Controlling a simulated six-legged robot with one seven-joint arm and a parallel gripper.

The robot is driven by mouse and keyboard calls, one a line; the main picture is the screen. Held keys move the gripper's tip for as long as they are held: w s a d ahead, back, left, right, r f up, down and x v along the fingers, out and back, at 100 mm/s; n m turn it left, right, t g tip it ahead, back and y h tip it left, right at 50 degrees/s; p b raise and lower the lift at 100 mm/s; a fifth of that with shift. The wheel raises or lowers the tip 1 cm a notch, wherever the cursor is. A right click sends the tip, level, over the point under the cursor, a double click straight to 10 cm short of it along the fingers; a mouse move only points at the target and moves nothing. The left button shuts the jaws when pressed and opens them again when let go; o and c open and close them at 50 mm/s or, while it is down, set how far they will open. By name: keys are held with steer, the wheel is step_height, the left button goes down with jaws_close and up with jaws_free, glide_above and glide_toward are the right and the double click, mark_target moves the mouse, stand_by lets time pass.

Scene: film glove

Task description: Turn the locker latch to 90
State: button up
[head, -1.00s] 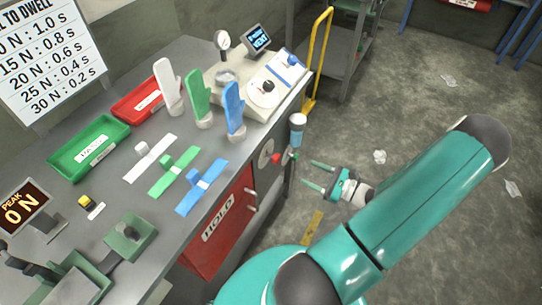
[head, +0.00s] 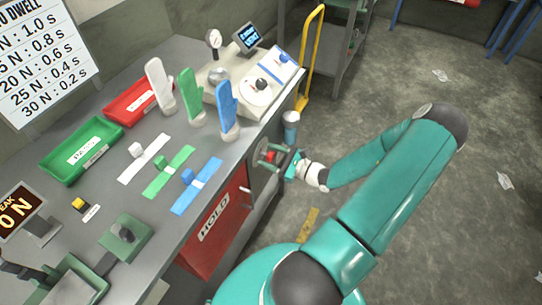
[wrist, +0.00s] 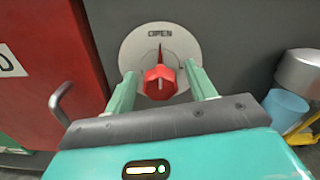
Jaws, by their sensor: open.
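The locker latch is a red knob (wrist: 160,83) on a round pale dial plate (wrist: 132,50) on the grey cabinet front. The word OPEN is printed at the top of the plate, and the red pointer points up toward it. In the head view the red knob (head: 270,156) is partly hidden by my gripper (head: 277,160). In the wrist view my gripper (wrist: 162,84) is open, with one green finger on each side of the knob. I cannot tell whether either finger touches it.
The red HOLD door (head: 215,225) with its handle (wrist: 61,103) is left of the dial. Gloves (head: 228,105), trays (head: 85,148) and a tester (head: 255,85) stand on the bench above.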

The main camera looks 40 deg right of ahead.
steer(key=c, duration=1)
steer(key=shift+o, duration=0.2)
steer(key=shift+m, duration=0.3)
steer(key=m, duration=0.8)
steer(key=shift+m, duration=0.4)
steer(key=m, duration=0.4)
steer(key=shift+d+m, duration=0.1)
steer(key=shift+m, duration=2.1)
